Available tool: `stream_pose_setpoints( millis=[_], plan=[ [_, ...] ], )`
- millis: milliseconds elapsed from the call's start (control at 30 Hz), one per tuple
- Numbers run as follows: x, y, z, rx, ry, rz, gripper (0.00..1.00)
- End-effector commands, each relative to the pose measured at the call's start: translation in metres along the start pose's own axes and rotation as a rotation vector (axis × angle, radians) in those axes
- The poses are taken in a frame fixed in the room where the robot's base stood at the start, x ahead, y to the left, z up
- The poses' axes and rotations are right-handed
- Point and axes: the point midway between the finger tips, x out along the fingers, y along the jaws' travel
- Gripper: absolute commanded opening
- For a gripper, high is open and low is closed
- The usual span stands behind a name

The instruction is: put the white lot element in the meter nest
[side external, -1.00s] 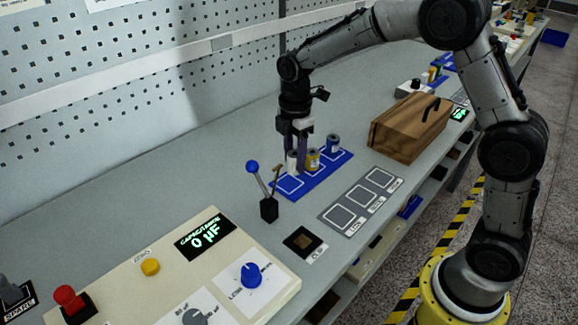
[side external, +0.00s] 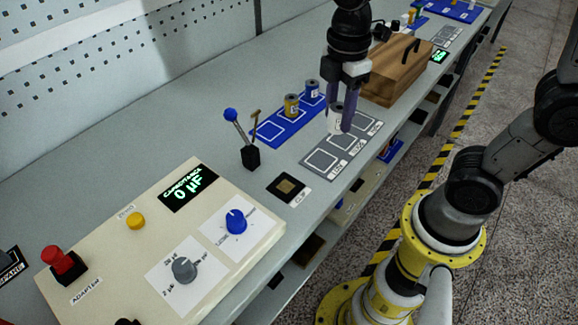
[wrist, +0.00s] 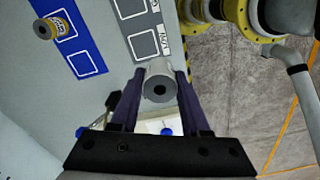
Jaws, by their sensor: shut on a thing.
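The white lot element (side external: 335,116) is a small white cylinder. My gripper (side external: 341,122) is shut on it and holds it above the grey mat. A black square pad with a gold centre (side external: 287,188), possibly the meter nest, is empty on the bench. It lies left of and nearer than the gripper, beside the meter panel (side external: 140,240), whose display (side external: 188,187) reads 0 µF.
A blue mat (side external: 270,131) carries a yellow element (side external: 291,106) and a blue element (side external: 312,89). The grey mat (side external: 322,160) has outlined squares. A blue-knobbed lever (side external: 232,116) rises between the blue mat and panel. A wooden box (side external: 395,75) stands behind the gripper.

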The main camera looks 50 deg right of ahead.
Motion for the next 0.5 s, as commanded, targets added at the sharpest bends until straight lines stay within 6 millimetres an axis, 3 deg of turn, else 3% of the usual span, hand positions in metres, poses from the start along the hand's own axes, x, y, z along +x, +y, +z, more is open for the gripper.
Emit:
stream_pose_setpoints(
  millis=[100, 233, 367, 500],
  plan=[
    [-0.002, -0.039, -0.005, -0.018, 0.003, 0.004, 0.00],
    [-0.003, -0.072, -0.007, -0.069, 0.002, 0.004, 0.00],
    [-0.006, -0.088, -0.010, -0.129, 0.001, 0.002, 0.00],
    [-0.006, -0.086, -0.017, -0.154, -0.002, -0.002, 0.00]
  ],
)
